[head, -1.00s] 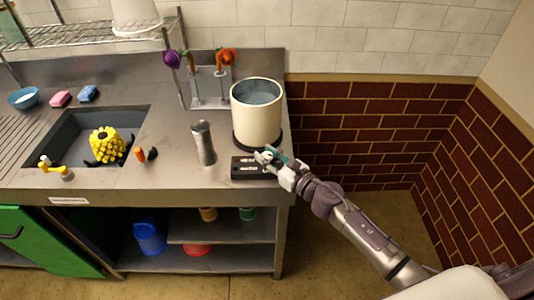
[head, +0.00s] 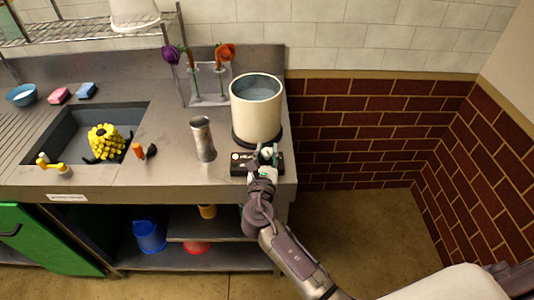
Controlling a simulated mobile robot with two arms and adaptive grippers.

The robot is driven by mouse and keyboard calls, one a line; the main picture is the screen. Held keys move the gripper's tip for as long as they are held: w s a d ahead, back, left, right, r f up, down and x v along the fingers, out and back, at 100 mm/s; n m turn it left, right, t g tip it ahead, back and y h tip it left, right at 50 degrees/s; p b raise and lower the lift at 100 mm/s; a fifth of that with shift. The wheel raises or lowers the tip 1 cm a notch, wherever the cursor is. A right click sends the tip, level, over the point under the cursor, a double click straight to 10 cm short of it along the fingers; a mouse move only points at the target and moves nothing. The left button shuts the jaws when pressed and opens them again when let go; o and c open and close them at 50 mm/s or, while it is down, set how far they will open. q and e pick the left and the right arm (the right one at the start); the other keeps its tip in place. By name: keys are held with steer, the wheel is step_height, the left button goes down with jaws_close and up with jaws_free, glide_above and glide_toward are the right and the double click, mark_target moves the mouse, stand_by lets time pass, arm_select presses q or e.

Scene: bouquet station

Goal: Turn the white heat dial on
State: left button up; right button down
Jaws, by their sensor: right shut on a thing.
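The black control box (head: 237,170) sits at the counter's front edge, in front of the cream pot. Small white marks show on its left part. My right gripper (head: 267,155) comes from below and is over the right part of the box, shut on the white heat dial (head: 267,152), which shows only in small part between its fingers. The dial's exact turn angle is too small to tell. My left gripper is not in view.
The cream pot (head: 256,112) of bluish liquid stands on a dark base just behind the box. A metal cup (head: 203,140) stands to the left. Flowers in a rack (head: 210,99) are behind. A sink (head: 62,131) holds a yellow bumpy object (head: 105,140).

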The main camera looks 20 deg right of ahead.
steer(key=shift+f+m+g+h, duration=0.1)
steer(key=shift+m+g+h, duration=0.5)
steer(key=shift+h, duration=0.4)
steer(key=shift+m+h, duration=0.3)
steer(key=c, duration=0.8)
jaws_free()
steer(key=shift+c, duration=0.2)
steer(key=v, duration=1.2)
